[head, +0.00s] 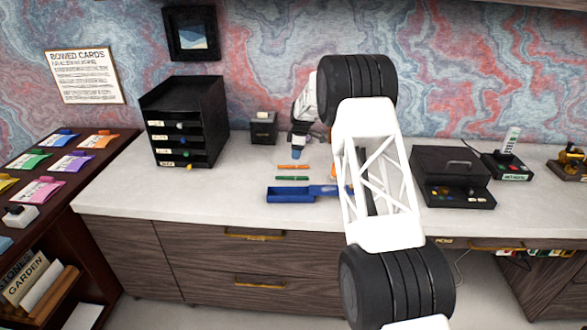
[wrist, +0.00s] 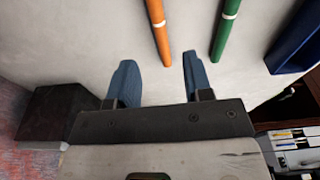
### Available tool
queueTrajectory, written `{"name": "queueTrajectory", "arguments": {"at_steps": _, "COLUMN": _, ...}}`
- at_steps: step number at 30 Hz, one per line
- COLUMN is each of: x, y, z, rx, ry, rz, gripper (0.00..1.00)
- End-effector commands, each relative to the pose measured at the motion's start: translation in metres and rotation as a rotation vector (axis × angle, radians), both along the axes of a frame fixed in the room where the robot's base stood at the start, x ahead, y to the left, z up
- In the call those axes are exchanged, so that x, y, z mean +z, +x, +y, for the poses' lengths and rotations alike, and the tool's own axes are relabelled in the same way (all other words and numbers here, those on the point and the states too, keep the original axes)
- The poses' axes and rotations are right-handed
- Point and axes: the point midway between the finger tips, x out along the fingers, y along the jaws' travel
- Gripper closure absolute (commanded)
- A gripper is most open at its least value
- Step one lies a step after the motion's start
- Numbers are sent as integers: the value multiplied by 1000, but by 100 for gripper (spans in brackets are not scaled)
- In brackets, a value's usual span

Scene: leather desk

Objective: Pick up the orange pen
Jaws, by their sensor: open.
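The orange pen (head: 293,167) lies on the pale desktop, behind the green pen (head: 292,178). In the wrist view the orange pen (wrist: 158,28) has a white band. It lies just beyond the fingertips, its near end reaching between the finger lines. My gripper (wrist: 155,75) is open and empty, with two blue fingers. In the head view my gripper (head: 299,154) is just behind the orange pen. The green pen (wrist: 226,28) lies to the right of the orange pen in the wrist view, apart from it.
A blue tray (head: 290,195) lies in front of the pens; part is hidden by my arm. A small black box (head: 264,128) stands behind left, near a black drawer unit (head: 187,122). A black case (head: 452,177) stands right. Desktop left of the pens is clear.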

Motion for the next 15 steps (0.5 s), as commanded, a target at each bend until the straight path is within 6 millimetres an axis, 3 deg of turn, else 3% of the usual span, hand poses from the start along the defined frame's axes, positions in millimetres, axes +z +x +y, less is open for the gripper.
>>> {"name": "queueTrajectory", "arguments": {"at_steps": 4, "x": -10, "y": 0, "z": 1, "rx": 0, "ry": 0, "rz": 2, "gripper": 54}}
{"name": "queueTrajectory", "arguments": {"at_steps": 15, "x": -11, "y": -1, "z": 1, "rx": 0, "ry": 0, "rz": 2, "gripper": 54}}
